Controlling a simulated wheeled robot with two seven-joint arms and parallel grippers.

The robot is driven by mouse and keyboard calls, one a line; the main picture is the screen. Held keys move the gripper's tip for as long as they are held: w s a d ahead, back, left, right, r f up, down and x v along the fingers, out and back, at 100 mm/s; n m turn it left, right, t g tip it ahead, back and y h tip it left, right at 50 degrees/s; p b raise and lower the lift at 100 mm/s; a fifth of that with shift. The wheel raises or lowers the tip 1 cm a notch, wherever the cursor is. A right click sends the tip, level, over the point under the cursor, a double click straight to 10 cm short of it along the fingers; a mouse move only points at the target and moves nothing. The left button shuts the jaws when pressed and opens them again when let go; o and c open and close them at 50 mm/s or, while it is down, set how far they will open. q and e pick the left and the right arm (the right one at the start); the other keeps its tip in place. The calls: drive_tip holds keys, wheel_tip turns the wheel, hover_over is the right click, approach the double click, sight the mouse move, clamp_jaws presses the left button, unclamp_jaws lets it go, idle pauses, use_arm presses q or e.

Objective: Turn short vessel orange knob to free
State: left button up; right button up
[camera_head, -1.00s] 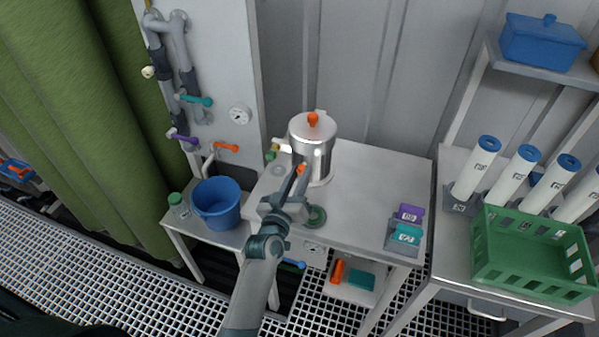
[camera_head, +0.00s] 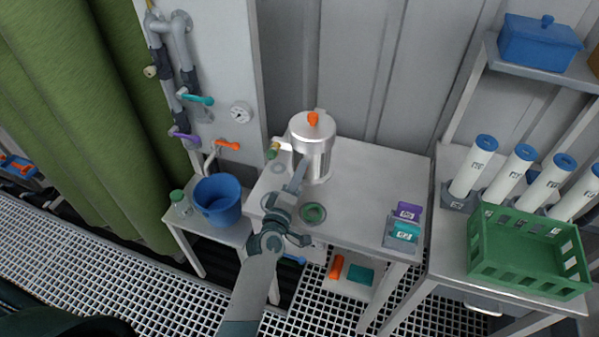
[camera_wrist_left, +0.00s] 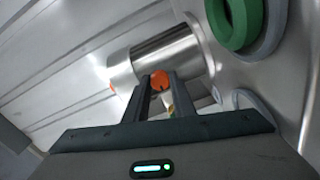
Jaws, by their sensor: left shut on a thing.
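The short steel vessel (camera_head: 318,166) stands upright at the back left of the grey table, with an orange knob (camera_head: 312,119) on its lid. A second orange knob (camera_wrist_left: 160,80) sits low on its side and shows in the left wrist view. My left gripper (camera_head: 300,168) reaches the front of the vessel and hides this low knob in the head view. In the left wrist view the fingers of my left gripper (camera_wrist_left: 161,92) are shut on the low orange knob, one on each side. My right gripper is not in view.
A green ring (camera_head: 313,204) lies on the table near my wrist. A green-ended fitting (camera_head: 273,151) juts left of the vessel. Purple (camera_head: 408,211) and teal (camera_head: 405,232) boxes stand front right. A blue bucket (camera_head: 217,200) stands left. The table's right middle is clear.

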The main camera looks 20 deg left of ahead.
use_arm(q)
drive_tip(key=shift+n, duration=0.5)
drive_tip(key=o, duration=1.1)
drive_tip(key=shift+c, duration=0.2)
drive_tip(key=shift+s, duration=0.9)
drive_tip(key=s+p, duration=0.1)
drive_tip(key=s, duration=1.4)
drive_tip(key=shift+s+a, duration=0.3)
